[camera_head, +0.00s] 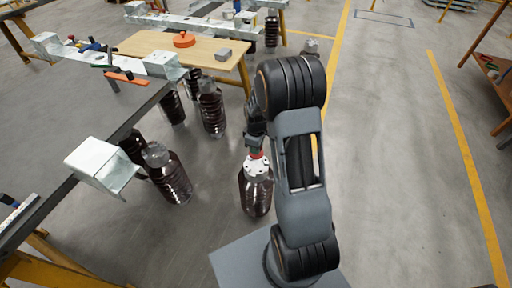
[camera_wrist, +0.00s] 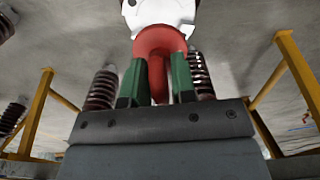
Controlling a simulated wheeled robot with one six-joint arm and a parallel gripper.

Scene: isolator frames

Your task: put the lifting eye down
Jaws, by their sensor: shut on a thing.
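The lifting eye is a red ring (camera_wrist: 160,42). In the wrist view it sits between the two green fingers of my gripper (camera_wrist: 157,78), which is shut on it. In the head view the red eye (camera_head: 256,155) shows small below my wrist, and my arm hides part of it. A pale metal cap (camera_wrist: 160,12) lies just beyond the eye in the wrist view. In the head view the eye is over the pale cap of a dark brown insulator (camera_head: 256,195) standing on the floor. I cannot tell whether eye and cap touch.
More brown insulators (camera_head: 168,175) stand at the left beside a dark rail with a metal block (camera_head: 95,162).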

